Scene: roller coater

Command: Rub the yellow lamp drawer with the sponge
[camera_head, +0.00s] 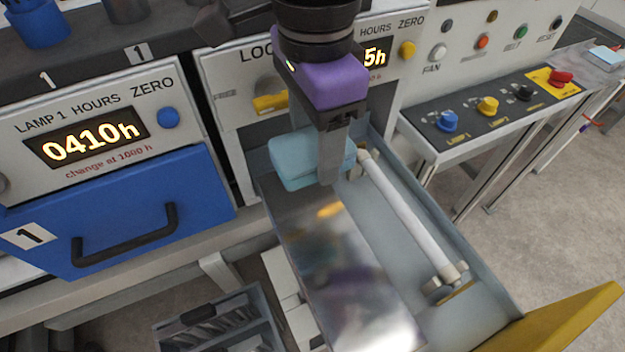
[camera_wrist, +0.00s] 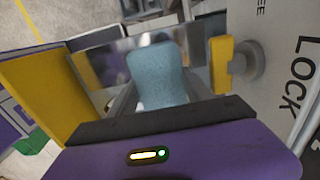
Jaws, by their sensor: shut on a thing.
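My gripper (camera_head: 340,152) is shut on the light-blue sponge (camera_head: 293,160) and points down into an open drawer. The sponge is at the drawer's back left, over the end of a shiny metal reflector plate (camera_head: 345,265); I cannot tell if they touch. The yellow-fronted drawer (camera_head: 570,318) is pulled out toward the viewer and holds a white lamp tube (camera_head: 405,215) along its right side. In the wrist view the sponge (camera_wrist: 158,75) shows ahead of the purple gripper body, with the yellow drawer front (camera_wrist: 40,88) at left.
A closed blue drawer (camera_head: 120,210) with a black handle is at left. A yellow lock knob (camera_head: 270,103) sits just above the open drawer's back. A button panel (camera_head: 485,108) stands at right. A grey bin (camera_head: 220,325) is below at the left.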

